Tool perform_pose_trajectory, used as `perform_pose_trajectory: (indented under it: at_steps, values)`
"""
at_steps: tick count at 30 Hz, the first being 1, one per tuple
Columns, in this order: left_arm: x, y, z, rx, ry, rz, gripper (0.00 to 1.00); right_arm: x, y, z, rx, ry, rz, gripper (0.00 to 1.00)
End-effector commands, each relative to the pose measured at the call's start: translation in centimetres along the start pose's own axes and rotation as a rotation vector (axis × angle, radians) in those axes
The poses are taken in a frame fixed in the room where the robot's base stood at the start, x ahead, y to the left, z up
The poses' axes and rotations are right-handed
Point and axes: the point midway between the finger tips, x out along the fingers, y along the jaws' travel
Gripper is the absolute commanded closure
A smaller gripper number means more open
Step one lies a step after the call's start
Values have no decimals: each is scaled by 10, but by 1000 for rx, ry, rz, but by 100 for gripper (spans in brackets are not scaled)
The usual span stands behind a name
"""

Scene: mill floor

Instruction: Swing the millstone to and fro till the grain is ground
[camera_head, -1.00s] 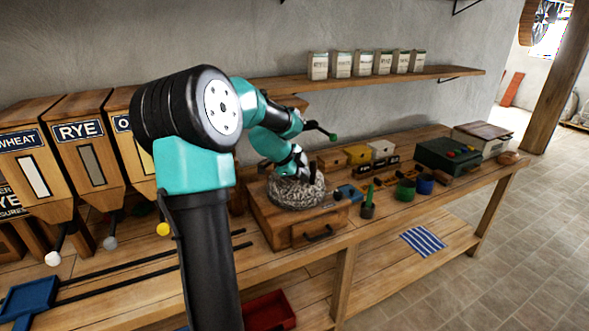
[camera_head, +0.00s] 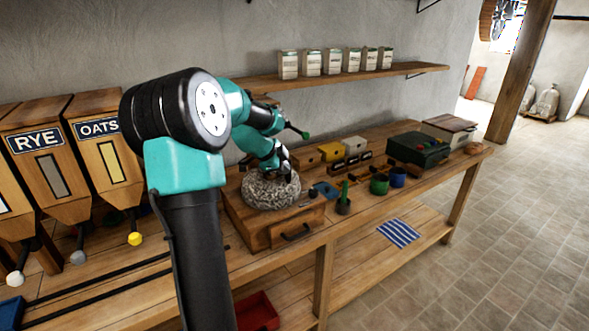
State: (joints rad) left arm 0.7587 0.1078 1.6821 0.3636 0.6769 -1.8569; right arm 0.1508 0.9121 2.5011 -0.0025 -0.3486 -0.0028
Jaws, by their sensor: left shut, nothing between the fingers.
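The round grey speckled millstone (camera_head: 262,194) sits on top of a wooden mill box (camera_head: 262,232) with a drawer handle at its front. My left arm reaches forward over the bench, and my left gripper (camera_head: 287,172) is at the upper right of the millstone. Its fingers are dark, small and partly hidden, but they look shut with nothing held. I cannot tell whether they touch the stone. A dark rod with a green tip (camera_head: 304,135) sticks out near the wrist. No grain shows on the stone. My right gripper is not in view.
Bins marked RYE (camera_head: 46,165) and OATS (camera_head: 104,155) stand at the left. Right of the mill are a green cup (camera_head: 379,186), a blue cup (camera_head: 398,177) and a dark green box (camera_head: 415,150). A striped cloth (camera_head: 398,233) lies on the lower shelf. Floor at right is clear.

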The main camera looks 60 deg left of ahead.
Motion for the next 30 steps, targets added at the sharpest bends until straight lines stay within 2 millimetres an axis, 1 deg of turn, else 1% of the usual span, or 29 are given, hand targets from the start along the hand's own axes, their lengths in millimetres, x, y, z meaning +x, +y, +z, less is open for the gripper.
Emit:
perform_pose_trajectory:
  at_steps: [1,2,5,17,20,23,27,28,30]
  values:
    - [-3,0,6,-21,-11,-11,100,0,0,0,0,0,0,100]
    - [-2,-2,6,-26,-15,-15,100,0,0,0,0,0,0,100]
    - [2,-6,2,-23,-13,-14,100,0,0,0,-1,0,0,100]
    - [2,-4,0,-21,-11,-12,100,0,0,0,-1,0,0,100]
    - [1,2,-4,-18,-9,-10,100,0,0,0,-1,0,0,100]
    - [-1,12,-9,-13,-6,-6,100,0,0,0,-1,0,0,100]
    - [-4,33,-22,-2,0,-1,100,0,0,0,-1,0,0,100]
    - [-12,30,-20,-3,-2,-6,100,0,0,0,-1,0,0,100]
    - [-27,30,-21,-4,-2,-8,100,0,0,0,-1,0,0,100]
